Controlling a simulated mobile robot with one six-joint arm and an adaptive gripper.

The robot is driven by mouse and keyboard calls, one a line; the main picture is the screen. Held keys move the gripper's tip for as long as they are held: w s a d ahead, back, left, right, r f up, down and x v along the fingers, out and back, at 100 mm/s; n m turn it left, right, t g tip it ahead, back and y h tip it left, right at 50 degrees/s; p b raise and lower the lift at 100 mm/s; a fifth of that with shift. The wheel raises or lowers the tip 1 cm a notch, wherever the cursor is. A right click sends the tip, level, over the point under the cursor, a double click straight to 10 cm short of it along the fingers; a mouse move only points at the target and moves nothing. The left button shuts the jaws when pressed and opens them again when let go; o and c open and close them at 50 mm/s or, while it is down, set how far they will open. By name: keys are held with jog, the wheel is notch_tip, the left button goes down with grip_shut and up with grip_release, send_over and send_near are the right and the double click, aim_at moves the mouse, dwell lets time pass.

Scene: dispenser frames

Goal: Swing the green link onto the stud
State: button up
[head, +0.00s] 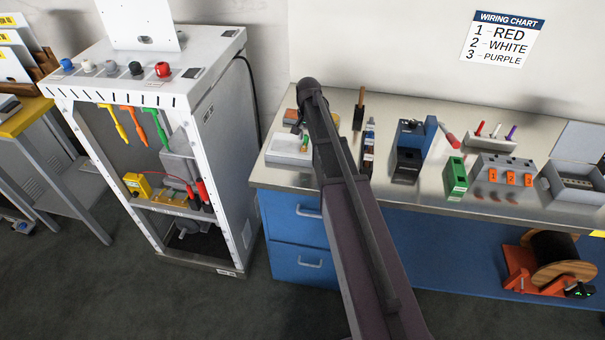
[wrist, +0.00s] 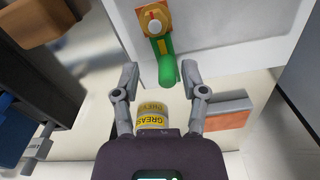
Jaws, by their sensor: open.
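In the wrist view, a short green link (wrist: 163,58) with a yellow stripe lies on a white block (wrist: 215,30). Its far end meets an orange-gold fitting (wrist: 154,19) with a pale round centre. My gripper (wrist: 162,76) is open, with one finger on each side of the link's rounded near end and a gap on both sides. In the head view the green piece (head: 305,142) shows small on the white block at the bench's left end, partly behind my arm. Another green hanging piece (head: 152,122) is in the white cabinet. I cannot make out a separate stud.
A yellow grease can (wrist: 152,119) stands below the link in the wrist view, with a grey-and-orange block (wrist: 228,112) to its right. In the head view, several tools and boxes crowd the bench (head: 335,178). The white cabinet (head: 215,150) stands left, across a narrow gap.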

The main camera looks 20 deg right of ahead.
jog(key=n, duration=0.3)
jog(key=shift+d+n, duration=0.4)
jog(key=n, duration=0.3)
jog(key=shift+w+d+n, duration=0.1)
jog(key=shift+d+n, duration=0.3)
jog(key=n, duration=0.3)
jog(key=shift+w+d+n, duration=0.25)
jog(key=shift+d+n, duration=0.05)
jog(key=shift+n, duration=0.1)
jog(key=n, duration=0.3)
jog(key=shift+w+d, duration=0.2)
jog(key=shift+w, duration=0.05)
jog(key=shift+r+n+p, duration=0.3)
notch_tip(320, 180, up, 14)
jog(key=f+p, duration=0.1)
jog(key=p, duration=1.3)
jog(key=s+a+f+m+b, duration=0.1)
jog(key=s+a, duration=0.3)
jog(key=s, duration=0.4)
jog(key=s+a+f+m+b, duration=0.1)
jog(key=s+a+m+b, duration=0.1)
jog(key=s, duration=0.7)
jog(key=s+a+f+m+b, duration=0.2)
jog(key=s+a+m, duration=0.2)
jog(key=s, duration=0.5)
jog(key=shift+s+a, duration=0.15)
jog(key=shift+a, duration=0.75)
jog(key=shift+f, duration=0.1)
